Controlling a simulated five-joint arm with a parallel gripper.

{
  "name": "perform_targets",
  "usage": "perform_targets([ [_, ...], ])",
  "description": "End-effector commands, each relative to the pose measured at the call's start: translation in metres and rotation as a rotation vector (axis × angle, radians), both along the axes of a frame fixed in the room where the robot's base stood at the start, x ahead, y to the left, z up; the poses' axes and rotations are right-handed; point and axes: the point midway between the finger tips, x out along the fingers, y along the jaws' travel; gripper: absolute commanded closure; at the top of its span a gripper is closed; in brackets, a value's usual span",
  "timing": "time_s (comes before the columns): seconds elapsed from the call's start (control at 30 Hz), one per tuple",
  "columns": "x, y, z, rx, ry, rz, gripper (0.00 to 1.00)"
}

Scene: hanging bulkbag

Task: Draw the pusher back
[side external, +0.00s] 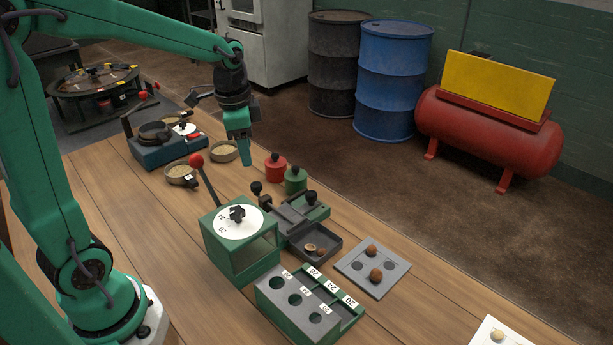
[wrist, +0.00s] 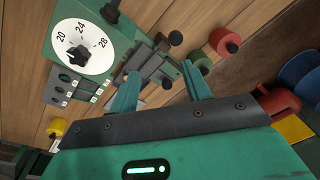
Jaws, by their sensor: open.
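The grey slide assembly (side external: 289,216) sits on the wooden table beside the green dial box. It has a black knob (side external: 257,188) at its far end and another black knob (side external: 310,197) on its green side block; which one belongs to the pusher is not clear. A dark tray (side external: 318,247) at its near end holds small round brown pieces. My gripper (side external: 244,162) hangs above and behind the assembly, pointing down and apart from it. In the wrist view my gripper (wrist: 160,73) is open and empty, with the slide assembly partly hidden behind its fingers.
The green dial box (side external: 238,252) with a red-tipped lever stands left of the slide. Red (side external: 276,168) and green (side external: 296,181) canisters stand close behind it. A numbered sorting block (side external: 300,308) and grey plate (side external: 356,277) lie in front. Air above is clear.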

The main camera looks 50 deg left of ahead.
Motion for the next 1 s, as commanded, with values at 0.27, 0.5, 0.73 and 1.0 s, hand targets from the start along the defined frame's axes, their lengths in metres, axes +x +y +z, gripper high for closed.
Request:
perform_targets([
  [0.27, 0.029, 0.023, -0.036, -0.006, 0.090, -0.138, 0.52],
  [0.5, 0.037, 0.030, -0.048, -0.010, 0.116, -0.184, 0.52],
  [0.73, 0.037, 0.030, -0.049, -0.011, 0.117, -0.186, 0.52],
  [1.0, 0.036, 0.030, -0.068, -0.011, 0.119, -0.185, 0.52],
])
